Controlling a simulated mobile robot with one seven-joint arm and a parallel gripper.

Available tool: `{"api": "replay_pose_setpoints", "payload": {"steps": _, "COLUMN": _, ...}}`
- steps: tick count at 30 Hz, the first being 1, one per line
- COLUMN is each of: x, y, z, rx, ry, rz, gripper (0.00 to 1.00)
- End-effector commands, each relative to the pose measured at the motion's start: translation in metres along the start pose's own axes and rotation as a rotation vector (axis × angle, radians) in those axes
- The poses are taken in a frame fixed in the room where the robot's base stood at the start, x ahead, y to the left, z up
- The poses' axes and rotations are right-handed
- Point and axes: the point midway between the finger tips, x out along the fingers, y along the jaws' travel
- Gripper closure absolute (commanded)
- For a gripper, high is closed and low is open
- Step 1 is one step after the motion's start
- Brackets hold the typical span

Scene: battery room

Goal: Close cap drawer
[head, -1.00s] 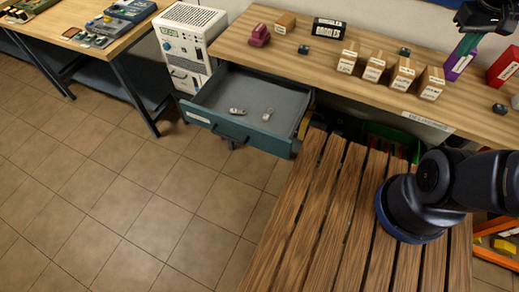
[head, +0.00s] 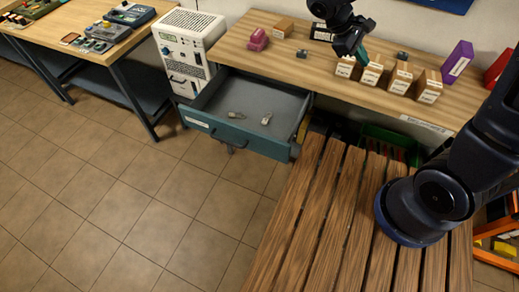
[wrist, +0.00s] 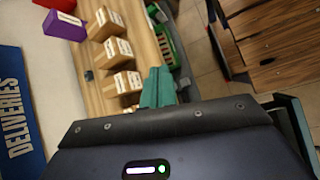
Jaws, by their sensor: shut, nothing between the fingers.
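The cap drawer (head: 236,136) has a teal front with a dark handle and a label. It is pulled out from under the wooden workbench, and its grey inside shows two small metallic objects (head: 266,119). My gripper (head: 362,58) is above the workbench by the small boxes, to the right of the drawer and apart from it. Its teal fingers (wrist: 158,88) are together and hold nothing in the wrist view.
Several small boxes (head: 428,87) stand along the workbench (head: 330,70). A purple box (head: 457,61) stands at the right. A white machine (head: 188,47) stands left of the drawer. The slatted wooden surface (head: 330,220) lies in front. Tiled floor before the drawer is clear.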

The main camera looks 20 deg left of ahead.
Motion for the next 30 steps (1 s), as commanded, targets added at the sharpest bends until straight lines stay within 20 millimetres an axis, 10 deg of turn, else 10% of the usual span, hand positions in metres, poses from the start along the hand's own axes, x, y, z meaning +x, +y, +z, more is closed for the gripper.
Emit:
{"api": "replay_pose_setpoints", "payload": {"steps": 14, "x": -0.027, "y": -0.109, "z": -0.113, "rx": -0.384, "ry": -0.165, "rz": 0.366, "gripper": 1.0}}
{"api": "replay_pose_setpoints", "payload": {"steps": 30, "x": -0.024, "y": -0.29, "z": -0.201, "rx": -0.732, "ry": -0.304, "rz": 0.864, "gripper": 1.0}}
